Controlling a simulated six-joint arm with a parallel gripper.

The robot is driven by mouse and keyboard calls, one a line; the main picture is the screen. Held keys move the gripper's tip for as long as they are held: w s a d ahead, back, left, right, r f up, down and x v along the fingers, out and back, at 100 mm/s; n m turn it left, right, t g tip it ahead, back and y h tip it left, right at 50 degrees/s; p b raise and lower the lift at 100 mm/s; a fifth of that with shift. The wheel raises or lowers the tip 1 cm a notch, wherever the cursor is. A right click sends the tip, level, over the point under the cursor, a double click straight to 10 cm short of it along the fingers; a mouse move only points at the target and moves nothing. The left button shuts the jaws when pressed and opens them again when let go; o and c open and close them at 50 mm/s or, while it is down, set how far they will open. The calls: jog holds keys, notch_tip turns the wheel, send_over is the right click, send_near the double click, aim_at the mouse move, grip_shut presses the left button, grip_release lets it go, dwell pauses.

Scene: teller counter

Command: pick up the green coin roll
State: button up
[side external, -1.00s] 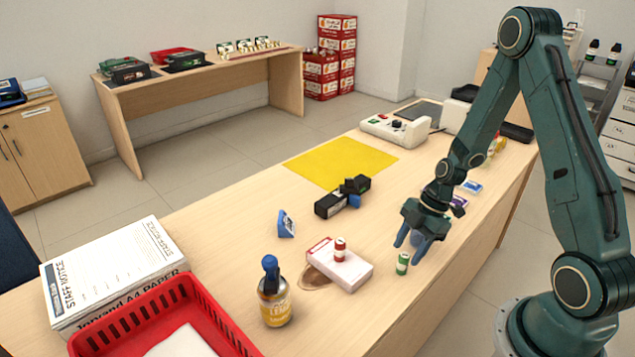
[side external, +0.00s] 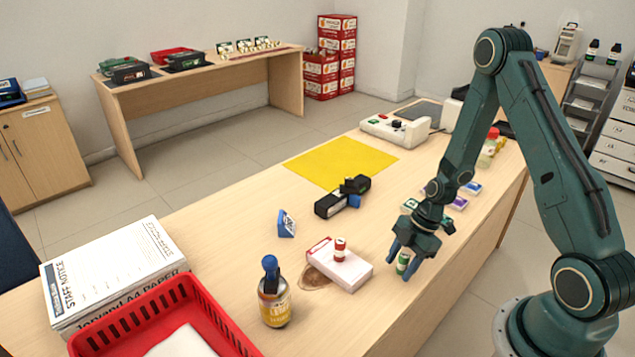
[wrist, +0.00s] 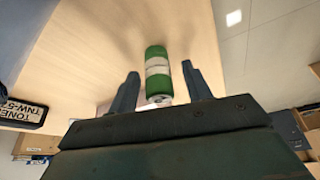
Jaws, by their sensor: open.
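The green coin roll (side external: 402,262), green with a white band, stands upright on the counter near its front edge. In the wrist view the green coin roll (wrist: 157,75) shows between the two blue fingers. My gripper (side external: 404,264) points down over it and is open, one finger on each side. In the wrist view my gripper (wrist: 161,80) shows a gap between each finger and the roll.
A brown bottle with a blue cap (side external: 273,294), a red basket (side external: 165,318) and paper packs (side external: 115,268) are to the left. A black device (side external: 343,197) and a yellow mat (side external: 340,160) lie farther back. The counter edge is close to the roll.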

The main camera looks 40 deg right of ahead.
aim_at(403, 256)
grip_shut()
jog(key=shift+r, duration=0.1)
notch_tip(403, 256, up, 20)
dwell(1.1)
dwell(0.5)
